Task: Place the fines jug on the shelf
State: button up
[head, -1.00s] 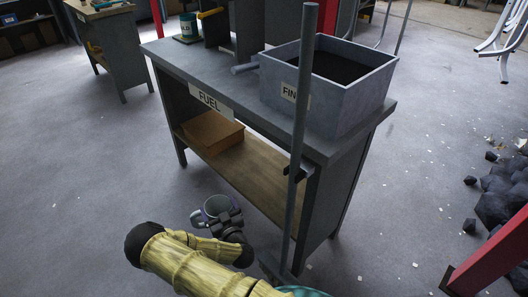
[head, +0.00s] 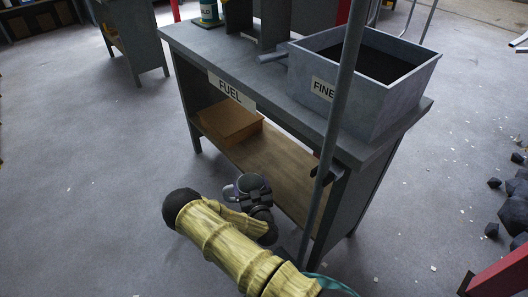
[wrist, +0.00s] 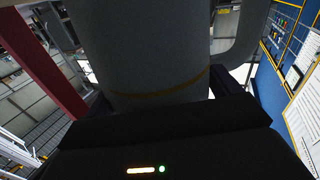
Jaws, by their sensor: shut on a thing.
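The fines jug (wrist: 160,60) is a grey cylinder with a thin yellow line near one end and a handle (wrist: 238,45) at the right in the wrist view. My gripper (wrist: 168,97) is shut on it, with a dark finger at each side. The wooden shelf (head: 275,163) is the lower board of the FUEL bench, just beyond my gripper. Whether the jug is over the shelf's edge cannot be told.
A brown box (head: 229,122) sits on the left part of the shelf; the right part is bare. A grey bin labelled FINES (head: 385,105) stands on the bench top (head: 215,55). An upright grey pole (head: 338,125) stands before the bench's right end. Black lumps (head: 514,212) lie at the right.

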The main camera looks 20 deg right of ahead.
jog(key=w+d+f+m+h+b, duration=0.1)
jog(key=w+d+h+b, duration=0.2)
jog(key=w, duration=0.5)
jog(key=w+d+f+m+b, duration=0.1)
jog(key=w+d+b, duration=0.1)
jog(key=w+d, duration=0.45)
jog(key=w+d+r+h+b, duration=0.1)
jog(key=w+d+r+b, duration=0.2)
jog(key=w+d+r, duration=0.4)
notch_tip(320, 180, up, 2)
jog(key=shift+w+d+g, duration=0.3)
jog(key=shift+w+d, duration=0.05)
jog(key=shift+w, duration=0.85)
jog(key=shift+f, duration=0.1)
jog(key=shift+m, duration=0.3)
jog(key=shift+f+b, duration=1.2)
jog(key=shift+f, duration=1.25)
notch_tip(320, 180, down, 5)
jog(key=b, duration=0.2)
jog(key=shift+b, duration=0.3)
